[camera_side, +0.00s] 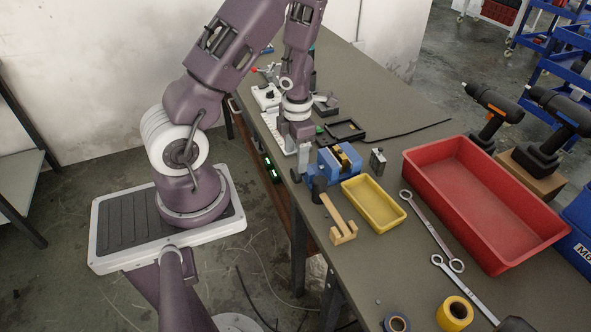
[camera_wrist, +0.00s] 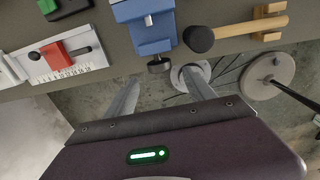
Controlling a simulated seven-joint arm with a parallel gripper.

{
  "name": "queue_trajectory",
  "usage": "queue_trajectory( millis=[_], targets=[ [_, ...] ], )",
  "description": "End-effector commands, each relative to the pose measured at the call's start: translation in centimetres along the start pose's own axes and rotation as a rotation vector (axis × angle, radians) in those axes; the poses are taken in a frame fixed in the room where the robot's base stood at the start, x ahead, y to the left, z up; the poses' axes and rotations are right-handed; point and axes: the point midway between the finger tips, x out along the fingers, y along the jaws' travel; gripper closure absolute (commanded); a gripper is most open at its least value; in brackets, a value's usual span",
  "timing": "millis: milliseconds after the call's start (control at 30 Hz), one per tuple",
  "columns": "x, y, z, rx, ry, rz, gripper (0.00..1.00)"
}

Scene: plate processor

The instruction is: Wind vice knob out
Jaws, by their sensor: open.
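The blue vice (camera_side: 325,163) is on the bench near its front edge, with a yellow and black piece at its top. In the wrist view the vice (camera_wrist: 150,35) is at the top centre, and its dark knob (camera_wrist: 158,65) sticks out at the lower end over the bench edge. My gripper (camera_wrist: 162,92) is open and empty. Its fingers are spread to either side of the knob's line, with the knob beyond the gap between them. In the side view my gripper (camera_side: 302,160) hangs beside the vice's left end; the knob cannot be made out there.
A mallet (camera_wrist: 198,38) with a black head and wooden handle lies close beside the vice. A ruled fixture with a red block (camera_wrist: 52,52) is on the other side. A yellow tray (camera_side: 374,220), spanners (camera_side: 432,232) and a red bin (camera_side: 480,238) are farther right.

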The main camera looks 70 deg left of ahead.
Motion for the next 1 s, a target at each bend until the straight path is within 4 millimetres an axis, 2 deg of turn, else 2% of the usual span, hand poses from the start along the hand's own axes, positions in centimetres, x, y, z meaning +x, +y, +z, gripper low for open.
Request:
queue_trajectory(
  millis=[333, 467, 667, 900, 1000],
  targets=[
    [5.8, 0.1, 0.1, 0.004, 0.001, 0.003, 0.37],
    [6.5, 0.1, 0.1, 0.003, -0.003, 0.004, 0.37],
    [6.6, 0.1, 0.1, 0.003, -0.004, 0.003, 0.37],
    [6.5, 0.1, 0.2, 0.004, -0.004, 0.003, 0.82],
    [6.5, 0.1, 0.2, 0.004, -0.004, 0.003, 0.97]
  ],
)
